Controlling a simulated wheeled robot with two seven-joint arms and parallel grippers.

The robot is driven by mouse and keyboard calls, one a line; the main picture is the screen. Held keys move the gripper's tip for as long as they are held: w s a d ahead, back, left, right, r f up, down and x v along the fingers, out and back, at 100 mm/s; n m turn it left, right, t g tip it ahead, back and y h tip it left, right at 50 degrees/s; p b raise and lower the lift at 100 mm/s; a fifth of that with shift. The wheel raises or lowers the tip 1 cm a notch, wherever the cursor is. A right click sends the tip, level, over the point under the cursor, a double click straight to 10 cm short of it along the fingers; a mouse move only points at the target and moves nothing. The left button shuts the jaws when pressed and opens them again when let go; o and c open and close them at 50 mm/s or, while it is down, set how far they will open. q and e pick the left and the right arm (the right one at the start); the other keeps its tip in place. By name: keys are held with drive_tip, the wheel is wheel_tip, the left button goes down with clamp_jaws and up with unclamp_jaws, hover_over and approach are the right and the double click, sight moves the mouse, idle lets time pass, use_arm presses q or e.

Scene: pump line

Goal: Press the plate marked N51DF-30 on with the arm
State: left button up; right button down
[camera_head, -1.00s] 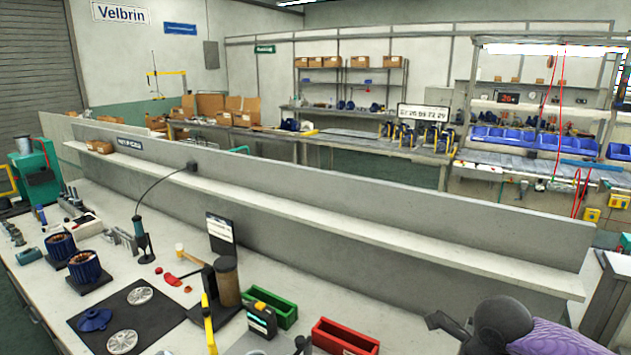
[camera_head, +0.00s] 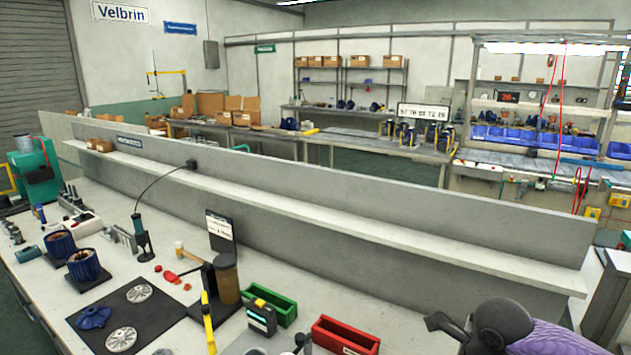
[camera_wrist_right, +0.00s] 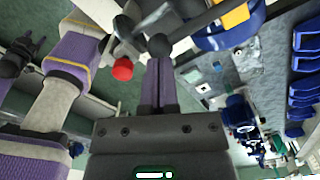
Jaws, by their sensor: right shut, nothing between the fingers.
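Two round silvery plates, a far one (camera_head: 139,293) and a near one (camera_head: 121,339), lie with a blue flanged part (camera_head: 94,317) on a black mat (camera_head: 72,342) in the head view. I cannot read any mark on the plates. Right of the mat stands a dark fixture with a yellow handle (camera_head: 208,322) and a brown cylinder (camera_head: 228,280). My right gripper (camera_wrist_right: 160,50) is shut and empty in the right wrist view, its tips close to a dark rounded knob; whether they touch, I cannot tell. My left gripper is not in view.
A green bin (camera_head: 272,302) and a red bin (camera_head: 345,336) stand right of the fixture, with a black-and-yellow box (camera_head: 262,318) beside the green one. Two blue motor housings (camera_head: 84,264) stand at left. A long shelf (camera_head: 330,223) runs behind. A red ball (camera_wrist_right: 122,68) is near my right fingers.

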drive_tip(key=shift+s+f+b, duration=0.1)
drive_tip(key=shift+f+b, duration=0.4)
drive_tip(key=shift+f, duration=0.15)
idle(0.7)
drive_tip(key=shift+r, duration=0.1)
wheel_tip(320, 180, up, 6)
drive_tip(key=p, duration=0.4)
drive_tip(key=shift+p, duration=0.4)
